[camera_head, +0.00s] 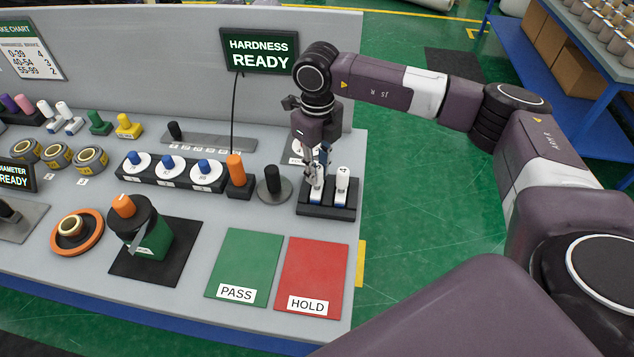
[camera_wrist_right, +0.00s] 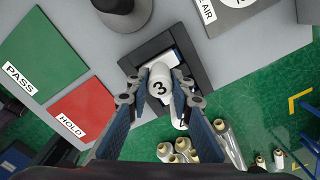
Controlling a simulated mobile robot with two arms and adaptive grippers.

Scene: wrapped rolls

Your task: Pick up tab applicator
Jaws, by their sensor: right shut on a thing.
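Two white tab applicators stand upright side by side in a black holder (camera_head: 328,212) at the right end of the table. My right gripper (camera_head: 318,172) reaches down over the holder and is shut on the left tab applicator (camera_head: 316,190). The held applicator's base still appears in the holder. My left gripper is not in view.
A black knob on a round base (camera_head: 272,184) and an orange-topped block (camera_head: 237,176) stand left of the holder. Green PASS (camera_head: 243,262) and red HOLD (camera_head: 311,270) mats lie in front. A display reading HARDNESS READY (camera_head: 260,50) stands behind.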

